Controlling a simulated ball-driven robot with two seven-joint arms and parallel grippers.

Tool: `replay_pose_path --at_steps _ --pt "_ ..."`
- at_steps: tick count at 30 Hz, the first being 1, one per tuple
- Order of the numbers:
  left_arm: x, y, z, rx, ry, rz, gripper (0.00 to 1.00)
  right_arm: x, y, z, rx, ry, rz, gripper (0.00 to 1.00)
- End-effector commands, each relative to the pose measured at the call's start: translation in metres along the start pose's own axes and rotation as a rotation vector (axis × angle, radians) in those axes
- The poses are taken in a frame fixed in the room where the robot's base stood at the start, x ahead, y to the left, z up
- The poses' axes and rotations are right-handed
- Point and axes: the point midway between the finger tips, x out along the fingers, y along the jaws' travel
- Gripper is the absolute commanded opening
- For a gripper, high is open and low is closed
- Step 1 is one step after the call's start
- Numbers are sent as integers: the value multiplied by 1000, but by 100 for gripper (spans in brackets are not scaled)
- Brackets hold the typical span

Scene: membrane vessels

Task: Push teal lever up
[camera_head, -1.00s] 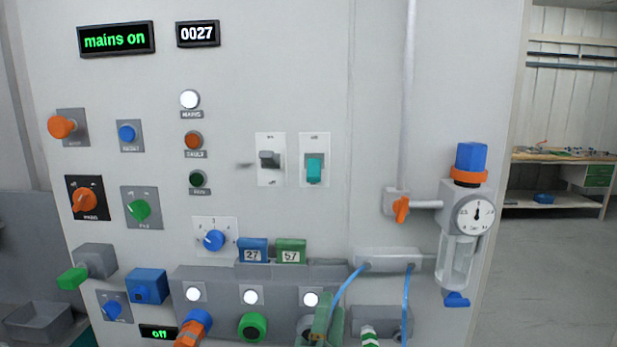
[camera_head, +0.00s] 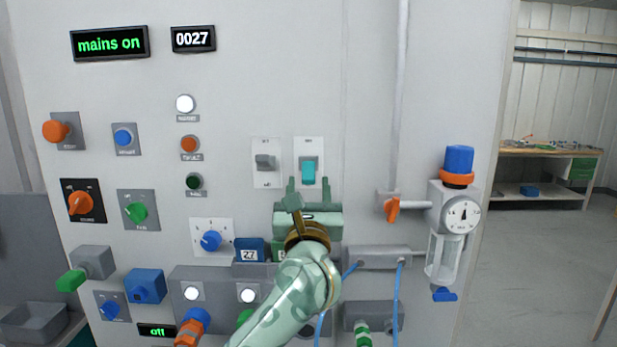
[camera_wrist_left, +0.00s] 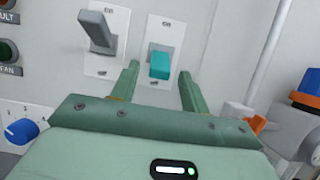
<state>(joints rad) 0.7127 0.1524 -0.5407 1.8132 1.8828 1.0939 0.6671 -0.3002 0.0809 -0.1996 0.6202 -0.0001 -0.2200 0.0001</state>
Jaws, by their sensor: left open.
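The teal lever (camera_head: 308,172) sits on a white switch plate on the panel, in its lower position. In the left wrist view the teal lever (camera_wrist_left: 160,66) shows between and beyond my fingertips. My left gripper (camera_head: 308,187) is open, its two fingers pointing up at the panel just below the lever. In the left wrist view the left gripper (camera_wrist_left: 158,72) has one finger on each side of the lever's plate; whether either touches the panel cannot be told. My right gripper is not in view.
A grey lever (camera_head: 265,162) on its own white plate is close to the left of the teal one. An orange valve handle (camera_head: 392,209) and a gauge (camera_head: 461,215) are to the right. Numbered blocks (camera_head: 249,251) are below, partly hidden by my arm.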

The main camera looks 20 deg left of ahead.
Motion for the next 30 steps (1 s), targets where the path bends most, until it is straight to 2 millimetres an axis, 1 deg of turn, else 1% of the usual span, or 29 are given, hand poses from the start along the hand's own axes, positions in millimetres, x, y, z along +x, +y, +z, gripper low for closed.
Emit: replay_pose_path --at_steps 1,3,6,15,16,17,18,20,21,26,30 --pt "8 0 1 3 -1 2 45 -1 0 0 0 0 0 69" --pt "17 0 0 2 0 1 45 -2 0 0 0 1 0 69" --pt "24 0 0 2 0 0 45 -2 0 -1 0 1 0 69" --pt "27 0 -1 1 0 0 45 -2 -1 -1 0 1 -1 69" --pt "27 0 -1 1 0 0 43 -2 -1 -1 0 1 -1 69" --pt "27 0 -1 1 0 0 34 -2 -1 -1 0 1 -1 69" --pt "27 0 -1 1 0 0 23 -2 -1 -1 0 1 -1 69" --pt "27 0 -1 1 0 0 6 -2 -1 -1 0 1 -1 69" --pt "27 0 -1 1 0 0 1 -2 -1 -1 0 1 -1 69" --pt "27 0 0 1 3 0 1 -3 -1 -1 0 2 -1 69" --pt "28 0 4 1 22 0 1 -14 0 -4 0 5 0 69"
